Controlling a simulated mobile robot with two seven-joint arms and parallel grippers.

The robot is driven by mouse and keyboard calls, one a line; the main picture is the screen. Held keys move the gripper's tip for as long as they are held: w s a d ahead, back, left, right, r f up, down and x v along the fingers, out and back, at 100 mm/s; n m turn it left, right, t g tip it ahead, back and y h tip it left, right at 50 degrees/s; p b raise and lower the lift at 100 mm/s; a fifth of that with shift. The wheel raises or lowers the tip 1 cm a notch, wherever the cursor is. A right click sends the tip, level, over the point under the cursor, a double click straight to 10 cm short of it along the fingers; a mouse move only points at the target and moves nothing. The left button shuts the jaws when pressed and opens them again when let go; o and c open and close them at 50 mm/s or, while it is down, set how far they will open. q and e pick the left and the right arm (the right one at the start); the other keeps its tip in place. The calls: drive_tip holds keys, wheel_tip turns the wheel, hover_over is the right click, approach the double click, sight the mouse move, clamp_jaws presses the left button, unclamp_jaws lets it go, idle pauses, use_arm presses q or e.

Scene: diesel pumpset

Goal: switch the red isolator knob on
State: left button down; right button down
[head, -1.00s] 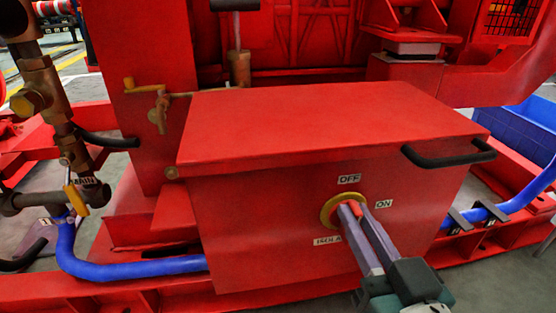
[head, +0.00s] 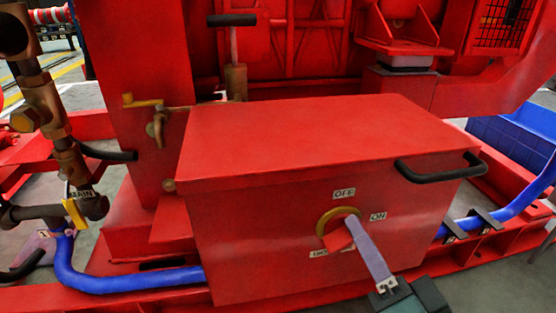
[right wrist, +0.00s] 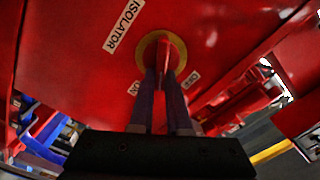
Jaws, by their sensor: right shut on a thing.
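The red isolator knob (head: 340,240) sits in a yellow ring (head: 324,222) on the front face of the red box. An OFF label (head: 344,194) is above it and an ON label (head: 378,216) to its right. My right gripper (head: 352,222) is shut on the knob, its fingers reaching up from the lower right. The exact knob angle is hard to tell. My left gripper is not in view.
The red box (head: 310,140) has a black handle (head: 440,172) at its right. Blue hoses (head: 130,278) run along both sides. Brass valves and pipework (head: 45,110) stand at the left. Open floor shows at the lower right.

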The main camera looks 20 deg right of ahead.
drive_tip(key=shift+d+f+m+b, duration=0.1)
drive_tip(key=shift+f+m+b, duration=0.1)
drive_tip(key=shift+m, duration=0.9)
drive_tip(key=shift+a+f+m+b, duration=0.1)
drive_tip(key=shift+f+m+b, duration=0.05)
drive_tip(key=shift+m, duration=0.95)
drive_tip(key=shift+d+f+m+b, duration=0.1)
drive_tip(key=shift+f+m+b, duration=0.1)
drive_tip(key=shift+m, duration=0.9)
drive_tip(key=c, duration=0.9)
unclamp_jaws()
drive_tip(key=shift+s, duration=0.1)
drive_tip(key=p+v, duration=0.2)
drive_tip(key=v, duration=0.8)
drive_tip(key=shift+d+p, duration=0.1)
drive_tip(key=shift+p, duration=0.2)
